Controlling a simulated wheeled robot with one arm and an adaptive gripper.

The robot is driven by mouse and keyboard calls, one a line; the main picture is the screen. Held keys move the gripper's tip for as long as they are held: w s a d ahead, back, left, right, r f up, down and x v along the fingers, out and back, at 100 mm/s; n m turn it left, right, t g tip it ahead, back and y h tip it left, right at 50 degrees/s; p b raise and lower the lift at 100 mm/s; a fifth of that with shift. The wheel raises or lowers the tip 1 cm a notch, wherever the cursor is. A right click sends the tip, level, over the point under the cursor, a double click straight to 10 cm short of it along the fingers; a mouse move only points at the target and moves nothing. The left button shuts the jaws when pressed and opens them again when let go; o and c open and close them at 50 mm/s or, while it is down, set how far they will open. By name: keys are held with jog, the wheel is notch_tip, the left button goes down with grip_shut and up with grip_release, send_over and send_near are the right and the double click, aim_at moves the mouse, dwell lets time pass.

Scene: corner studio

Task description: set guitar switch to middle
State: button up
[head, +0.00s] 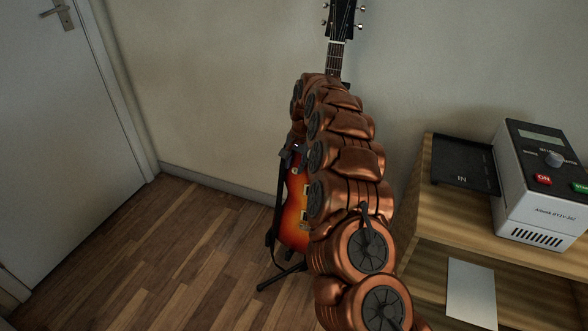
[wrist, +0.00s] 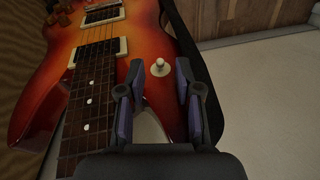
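The sunburst electric guitar (head: 293,215) stands upright on a black stand against the wall, largely hidden behind my arm in the head view. In the wrist view its orange-red body (wrist: 105,28) and dark fretboard (wrist: 88,105) fill the left and middle. The guitar switch (wrist: 159,66) is a small cream knob on a pale round base on the body. I cannot tell which way it leans. My gripper (wrist: 158,72) is open and empty, with one purple-padded finger to each side of the switch in the picture. I see no contact with the switch.
A wooden shelf unit (head: 424,228) stands at the right, holding a black tray (head: 462,170) marked IN and a grey-white device (head: 545,208) with red and green buttons. A white paper (head: 471,290) lies on its lower level. Open wooden floor (head: 150,255) lies left of the guitar.

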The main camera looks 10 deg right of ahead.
jog(key=shift+w+a+f, duration=0.1)
jog(key=shift+f, duration=0.7)
grip_shut()
